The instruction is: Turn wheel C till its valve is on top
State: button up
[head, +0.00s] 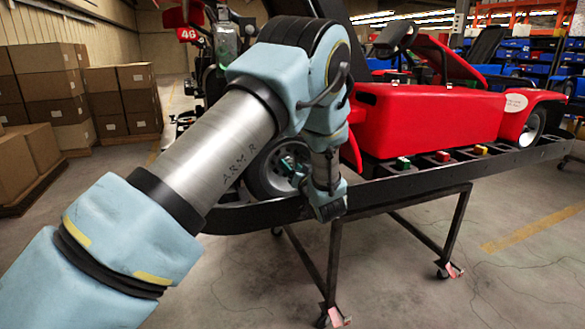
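A red kart (425,118) sits on a black wheeled stand (400,190). A wheel with a dark tyre and grey rim (281,168) shows at the kart's near left, partly hidden behind my arm. Another wheel (533,128) shows at the right end, partly covered by red bodywork. I can read no letter on either wheel, so I cannot tell which is wheel C. No valve can be made out. My gripper (330,207) hangs in front of the stand's rail, just right of the left wheel. Its fingers are not clear enough to tell open from shut.
Green (403,163), red (442,156) and yellow (481,149) blocks sit along the stand's rail. Stacked cardboard boxes (45,85) stand at the left, shelves with blue bins (515,52) at the back right. The floor (430,300) before the stand is clear apart from its casters.

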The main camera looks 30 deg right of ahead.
grip_shut()
dwell(0.6)
